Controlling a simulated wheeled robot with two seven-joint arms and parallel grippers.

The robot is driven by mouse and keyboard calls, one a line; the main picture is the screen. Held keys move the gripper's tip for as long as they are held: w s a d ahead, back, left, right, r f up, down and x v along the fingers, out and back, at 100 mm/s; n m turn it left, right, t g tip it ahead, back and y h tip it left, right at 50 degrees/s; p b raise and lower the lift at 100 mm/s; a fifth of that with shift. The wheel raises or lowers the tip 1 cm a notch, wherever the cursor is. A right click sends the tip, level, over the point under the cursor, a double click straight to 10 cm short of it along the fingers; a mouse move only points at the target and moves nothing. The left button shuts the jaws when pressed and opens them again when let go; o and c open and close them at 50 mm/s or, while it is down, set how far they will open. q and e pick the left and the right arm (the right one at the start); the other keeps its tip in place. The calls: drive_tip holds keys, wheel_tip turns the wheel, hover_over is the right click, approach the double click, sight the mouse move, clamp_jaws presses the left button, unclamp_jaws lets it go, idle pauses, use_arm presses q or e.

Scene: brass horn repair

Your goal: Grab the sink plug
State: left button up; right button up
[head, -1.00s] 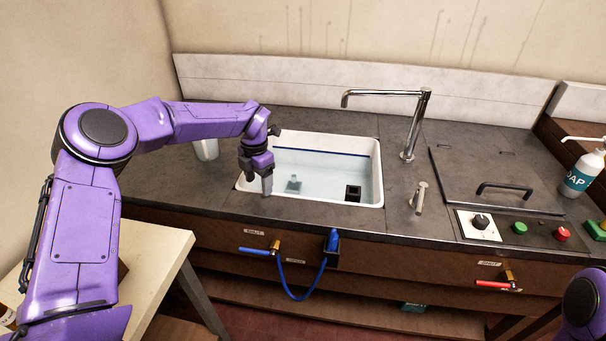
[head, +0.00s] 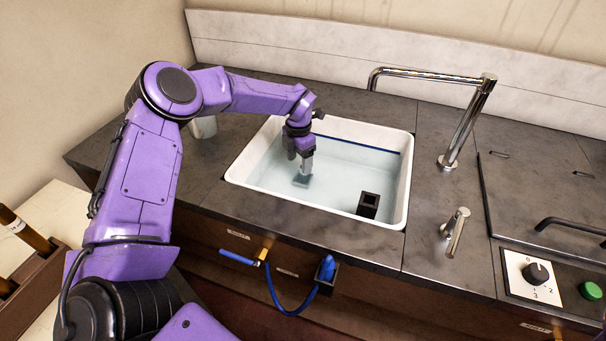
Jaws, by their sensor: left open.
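The white sink (head: 255,190) holds clear water with a blue line along its back wall. A small grey-green piece (head: 302,181), which looks like the sink plug, lies under the water in the left part of the sink. My left gripper (head: 303,168) points down into the sink right above this piece, open, with its fingers partly overlapping it in the picture. I cannot tell whether the fingers touch it. My right gripper is not in view.
A black square open-topped block (head: 368,205) stands in the sink's right part. A chrome faucet (head: 470,125) and a short tap lever (head: 455,232) stand to the right. A pale cup (head: 204,127) is behind my left arm. A blue hose (head: 285,306) hangs in front.

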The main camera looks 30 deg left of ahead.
use_arm(q)
drive_tip(key=f, duration=0.2)
drive_tip(key=w+f+p, duration=0.1)
drive_tip(key=f, duration=0.1)
drive_tip(key=w+f, duration=0.1)
drive_tip(key=f, duration=0.1)
drive_tip(key=shift+w+f, duration=0.1)
drive_tip(key=shift+s, duration=0.3)
drive_tip(key=shift+c, duration=0.7)
drive_tip(key=shift+w, duration=0.1)
drive_tip(key=c, duration=1)
